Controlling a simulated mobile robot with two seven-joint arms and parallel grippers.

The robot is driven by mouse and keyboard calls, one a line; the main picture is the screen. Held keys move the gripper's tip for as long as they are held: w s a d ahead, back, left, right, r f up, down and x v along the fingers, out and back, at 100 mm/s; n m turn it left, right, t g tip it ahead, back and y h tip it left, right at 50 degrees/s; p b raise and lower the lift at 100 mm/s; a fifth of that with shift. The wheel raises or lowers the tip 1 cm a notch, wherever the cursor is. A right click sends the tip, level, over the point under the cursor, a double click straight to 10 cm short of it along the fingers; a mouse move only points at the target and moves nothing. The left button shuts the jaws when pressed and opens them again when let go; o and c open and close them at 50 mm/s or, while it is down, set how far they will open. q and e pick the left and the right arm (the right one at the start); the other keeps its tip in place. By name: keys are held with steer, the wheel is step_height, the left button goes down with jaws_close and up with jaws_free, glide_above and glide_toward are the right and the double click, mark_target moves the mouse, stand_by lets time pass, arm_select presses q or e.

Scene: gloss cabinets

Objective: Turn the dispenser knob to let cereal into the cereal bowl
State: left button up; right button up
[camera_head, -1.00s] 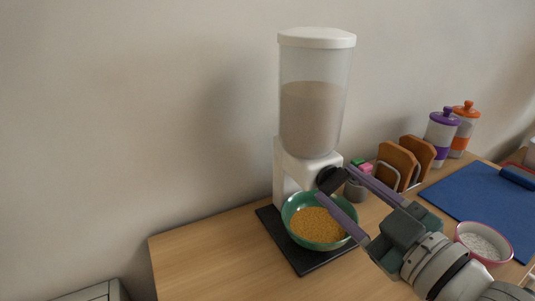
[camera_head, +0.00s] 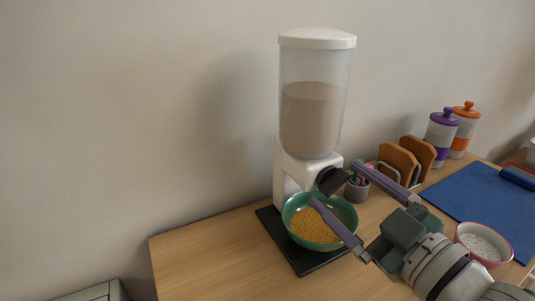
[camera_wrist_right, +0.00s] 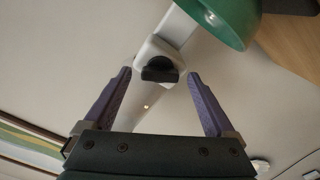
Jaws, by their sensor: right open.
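The white cereal dispenser (camera_head: 306,170) stands by the wall in the head view, its clear hopper partly full of brownish cereal (camera_head: 311,118). Its round dark knob (camera_head: 329,181) is on the front of the body and also shows in the right wrist view (camera_wrist_right: 160,70). The green cereal bowl (camera_head: 346,213) sits under the spout on the black base and holds golden cereal (camera_head: 314,226). My right gripper (camera_head: 334,182) is open and empty, with a finger on either side of the knob and gaps showing in the right wrist view (camera_wrist_right: 159,74). My left gripper is out of view.
A grey cup (camera_head: 357,191) with coloured items stands behind my right gripper. Further right are a brown-panelled rack (camera_head: 400,163), two lidded jars (camera_head: 441,135), a blue mat (camera_head: 480,200) and a pink-rimmed bowl (camera_head: 484,243). The wooden counter (camera_head: 205,255) is clear at left.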

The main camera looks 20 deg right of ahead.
steer(key=s, duration=1)
steer(key=shift+d, duration=0.35)
steer(key=shift+w, duration=0.1)
